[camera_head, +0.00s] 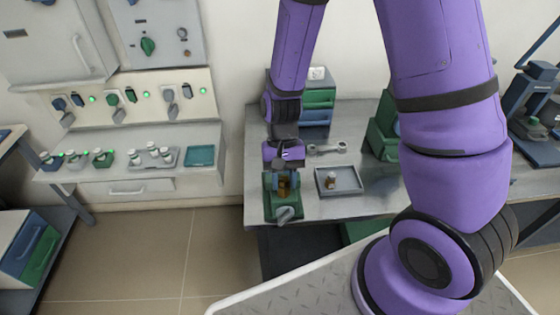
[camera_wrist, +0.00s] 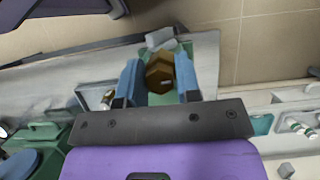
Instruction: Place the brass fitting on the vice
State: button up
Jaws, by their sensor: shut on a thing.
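The brass fitting (camera_head: 284,188) is a brown-gold hexagonal piece. In the wrist view the fitting (camera_wrist: 160,73) sits between the two blue fingers of my gripper (camera_wrist: 158,80), which is shut on it. In the head view my gripper (camera_head: 283,176) points down at the green vice (camera_head: 269,208) on the front left of the metal bench. The fitting is at the vice's jaws; I cannot tell whether it touches them. The vice's grey handle (camera_head: 289,213) faces the front. The vice (camera_wrist: 186,47) shows behind the fitting in the wrist view, partly hidden by fingers and fitting.
On the metal bench (camera_head: 385,194), a grey tray (camera_head: 352,187) with a small fitting (camera_head: 331,183) lies right of the vice. A wrench (camera_head: 327,148) lies behind the tray. Drawer units (camera_head: 318,98) stand at the back.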

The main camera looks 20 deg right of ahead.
jog(key=w+d, duration=0.1)
jog(key=w, duration=0.2)
jog(key=w+d, duration=0.1)
jog(key=w, duration=0.2)
jog(key=w+d+f, duration=0.1)
jog(key=w, duration=0.2)
jog(key=shift+w+d, duration=0.35)
jog(key=shift+w, duration=0.05)
jog(key=shift+w+d+f, duration=0.1)
jog(key=shift+w+f, duration=0.1)
jog(key=shift+f, duration=0.1)
notch_tip(320, 180, down, 3)
jog(key=shift+f, duration=0.1)
grip_shut()
jog(key=o, duration=1)
grip_release()
jog(key=shift+o, duration=0.2)
